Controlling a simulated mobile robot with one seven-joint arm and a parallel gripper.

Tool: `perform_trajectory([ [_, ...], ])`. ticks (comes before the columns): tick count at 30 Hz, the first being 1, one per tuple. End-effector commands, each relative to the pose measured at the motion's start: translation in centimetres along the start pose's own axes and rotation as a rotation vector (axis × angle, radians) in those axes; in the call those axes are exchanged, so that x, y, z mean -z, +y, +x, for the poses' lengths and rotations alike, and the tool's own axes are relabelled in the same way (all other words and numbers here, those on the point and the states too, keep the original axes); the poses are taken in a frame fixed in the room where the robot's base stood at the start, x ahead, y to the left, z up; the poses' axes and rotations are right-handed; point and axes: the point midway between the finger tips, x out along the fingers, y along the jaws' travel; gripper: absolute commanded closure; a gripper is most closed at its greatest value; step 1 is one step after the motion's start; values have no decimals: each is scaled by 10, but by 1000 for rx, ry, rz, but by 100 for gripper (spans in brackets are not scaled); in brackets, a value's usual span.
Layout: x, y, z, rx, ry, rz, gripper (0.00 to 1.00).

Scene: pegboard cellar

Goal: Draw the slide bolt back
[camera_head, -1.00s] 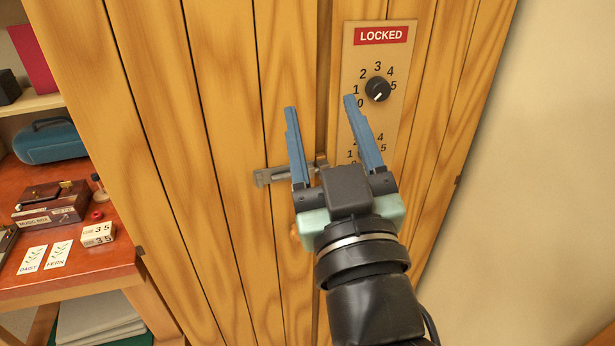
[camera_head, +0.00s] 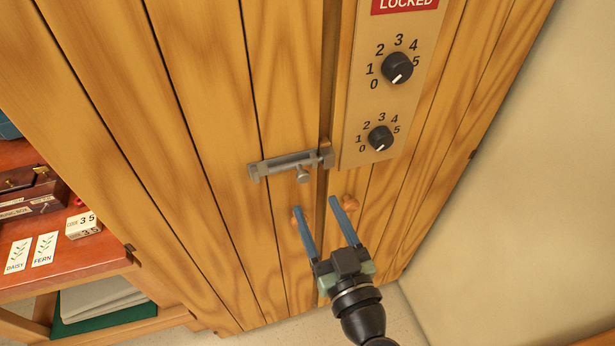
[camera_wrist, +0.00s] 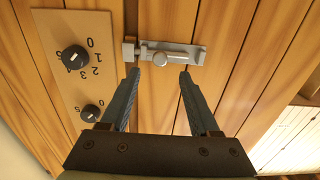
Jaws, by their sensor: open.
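The grey metal slide bolt (camera_head: 283,166) is mounted on the wooden cabinet's left door. Its right end reaches the catch (camera_head: 327,157) at the seam between the doors, and its small round knob (camera_head: 303,176) sticks out below. My gripper (camera_head: 315,205) is open and empty, with its blue fingers below the bolt in the head view. In the wrist view the bolt (camera_wrist: 180,52) lies just beyond the fingertips, and its knob (camera_wrist: 160,59) shows between them. I see no contact with the knob.
A panel (camera_head: 357,100) on the right door carries a red LOCKED sign and two dials, upper (camera_head: 398,68) and lower (camera_head: 380,138). A red shelf (camera_head: 75,260) with cards stands left; a plain wall is right.

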Motion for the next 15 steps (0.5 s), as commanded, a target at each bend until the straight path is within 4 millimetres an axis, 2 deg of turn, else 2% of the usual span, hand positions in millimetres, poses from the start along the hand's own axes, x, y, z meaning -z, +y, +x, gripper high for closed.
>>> perform_trajectory([
  [1, 5, 0, 11, 2, 0, -1, 38],
  [6, 4, -1, 40, 3, -1, -2, 38],
  [10, 2, -1, 54, 2, 0, -2, 38],
  [15, 0, 0, 61, 0, 0, -1, 38],
])
